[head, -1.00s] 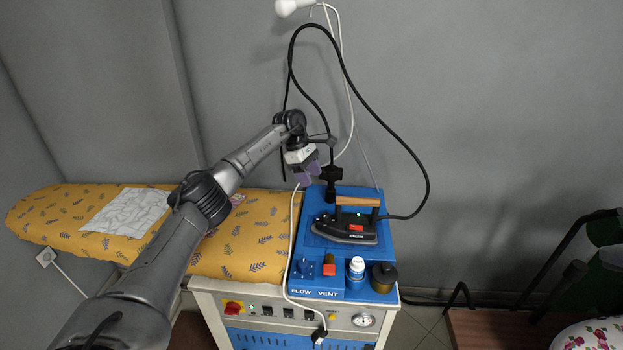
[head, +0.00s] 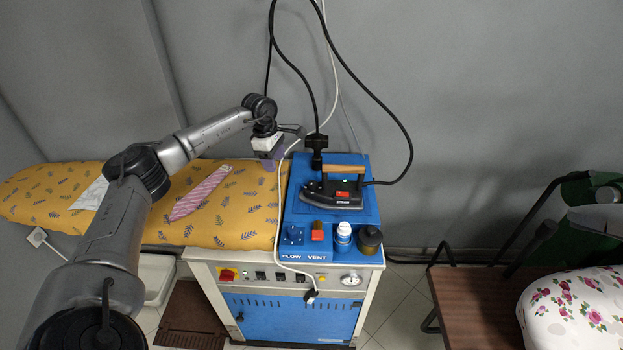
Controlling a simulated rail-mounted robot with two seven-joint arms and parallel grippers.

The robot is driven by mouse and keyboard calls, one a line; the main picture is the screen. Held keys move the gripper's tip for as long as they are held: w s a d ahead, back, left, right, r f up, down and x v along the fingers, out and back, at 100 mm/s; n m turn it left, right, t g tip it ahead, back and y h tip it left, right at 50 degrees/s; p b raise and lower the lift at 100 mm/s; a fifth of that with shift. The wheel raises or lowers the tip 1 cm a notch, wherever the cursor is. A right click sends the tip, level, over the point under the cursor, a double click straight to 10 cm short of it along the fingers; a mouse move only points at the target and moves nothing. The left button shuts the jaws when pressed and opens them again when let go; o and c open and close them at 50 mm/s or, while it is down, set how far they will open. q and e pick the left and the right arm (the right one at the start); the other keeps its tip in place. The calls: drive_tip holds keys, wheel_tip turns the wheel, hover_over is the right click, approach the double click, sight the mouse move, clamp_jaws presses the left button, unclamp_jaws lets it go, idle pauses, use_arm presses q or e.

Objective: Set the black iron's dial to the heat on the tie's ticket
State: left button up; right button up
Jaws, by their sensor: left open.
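The black iron (head: 330,196) with its wooden handle rests on the blue top (head: 366,210) of the steam station. A dial on the iron cannot be made out at this size. The pink tie (head: 201,193) lies on the yellow leaf-patterned ironing board (head: 240,222); no ticket can be made out on it, and my arm hides part of the board. My left gripper (head: 270,163) is open, above the board's right end, left of the iron and apart from it. My right gripper is not in view.
A black cord and a white cable hang over the station. A white bottle (head: 343,232) and a brown jar (head: 369,238) stand at its front right. A brown bench (head: 478,300) with a floral cushion (head: 580,308) is at right. Floor between is clear.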

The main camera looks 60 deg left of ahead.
sight(313, 182)
use_arm(q)
drive_tip(key=w+d+r+n+t, duration=0.3)
drive_tip(key=w+d+n, duration=0.15)
drive_tip(key=n, duration=0.35)
drive_tip(key=x, duration=0.4)
drive_tip(key=b+x, duration=0.1)
drive_tip(key=x, duration=0.3)
drive_tip(key=a+x, duration=0.1)
drive_tip(key=x, duration=0.3)
drive_tip(key=shift+w+f, duration=0.3)
drive_tip(key=shift+w+f+b, duration=0.25)
drive_tip(key=shift+f+b, duration=0.05)
drive_tip(key=shift+f, duration=0.35)
drive_tip(key=c, duration=0.9)
